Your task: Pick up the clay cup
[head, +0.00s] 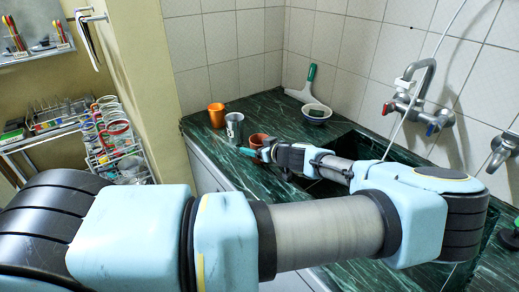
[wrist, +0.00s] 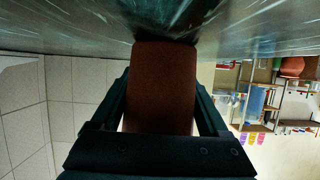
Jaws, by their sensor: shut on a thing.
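The clay cup (head: 258,140) is reddish-brown and is on or just above the green marble counter, at the end of my arm. In the wrist view the cup (wrist: 162,85) fills the space between the two dark fingers of my gripper (wrist: 162,95). The gripper is shut on the cup's sides. In the head view my gripper (head: 256,151) is partly hidden by my own arm. I cannot tell whether the cup's base touches the counter.
A metal cup (head: 234,128) and an orange cup (head: 217,115) stand just left of the clay cup. A bowl (head: 316,114) with a dark sponge sits farther back, by a white-and-green squeegee (head: 303,88). A sink (head: 345,147) and wall tap (head: 421,100) are to the right.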

